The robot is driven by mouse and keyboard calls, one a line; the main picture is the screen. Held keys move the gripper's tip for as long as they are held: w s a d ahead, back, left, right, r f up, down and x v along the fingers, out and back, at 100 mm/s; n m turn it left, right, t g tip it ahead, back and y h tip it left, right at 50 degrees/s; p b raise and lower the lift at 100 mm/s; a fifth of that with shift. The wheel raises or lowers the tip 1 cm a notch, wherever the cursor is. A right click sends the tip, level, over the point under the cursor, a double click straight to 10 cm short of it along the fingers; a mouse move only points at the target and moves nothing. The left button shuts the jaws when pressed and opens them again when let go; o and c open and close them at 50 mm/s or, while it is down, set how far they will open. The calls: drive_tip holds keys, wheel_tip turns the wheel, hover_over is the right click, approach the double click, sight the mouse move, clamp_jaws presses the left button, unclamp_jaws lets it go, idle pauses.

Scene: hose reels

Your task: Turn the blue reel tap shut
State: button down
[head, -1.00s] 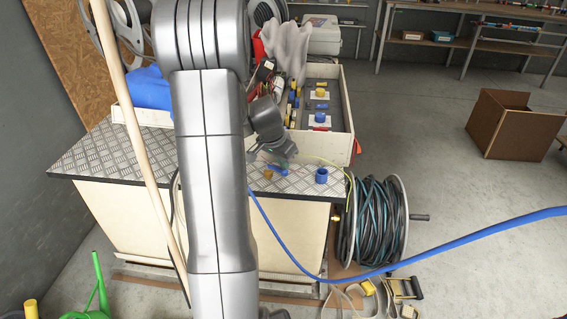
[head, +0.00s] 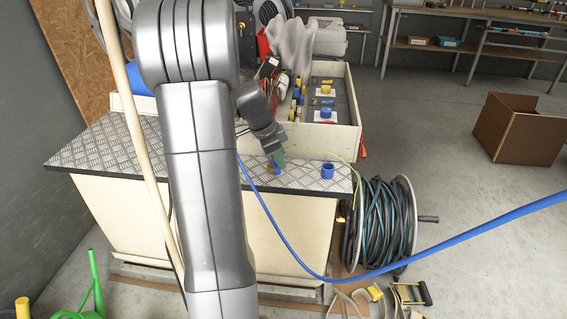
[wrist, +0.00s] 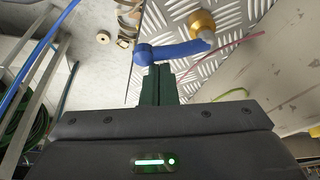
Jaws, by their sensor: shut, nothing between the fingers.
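The blue reel tap has a blue lever (wrist: 175,51) and a brass body (wrist: 203,25), on the checker-plate bench top (head: 100,150). In the head view the lever (head: 277,171) is small and partly hidden by my gripper (head: 279,160). My gripper's green fingers (wrist: 158,72) are shut and empty in the wrist view. Their tips are right beside the rounded end of the lever, away from the brass body. I cannot tell whether they touch it.
A blue fitting (head: 327,171) stands on the bench near its right end. A cream tray (head: 345,138) with parts is behind. A hose reel (head: 385,225) stands on the floor at right. A blue hose (head: 440,239) crosses in front. A wooden pole (head: 133,120) leans at left.

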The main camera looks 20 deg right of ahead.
sight(274, 168)
drive_tip(key=a+m+g, duration=0.1)
drive_tip(key=m, duration=0.1)
drive_tip(key=shift+a+m, duration=0.2)
drive_tip(key=shift+m, duration=0.2)
drive_tip(key=shift+a, duration=0.35)
drive_tip(key=shift+s+d+r, duration=0.1)
drive_tip(key=shift+s+d, duration=0.1)
drive_tip(key=shift+d, duration=0.3)
drive_tip(key=d, duration=0.1)
drive_tip(key=s+d, duration=0.1)
drive_tip(key=d, duration=0.1)
drive_tip(key=shift+s+r, duration=0.15)
drive_tip(key=shift+r, duration=0.25)
drive_tip(key=p+v, duration=0.2)
drive_tip(key=v, duration=0.8)
drive_tip(key=shift+w, duration=0.2)
drive_tip(key=shift+a+f, duration=0.1)
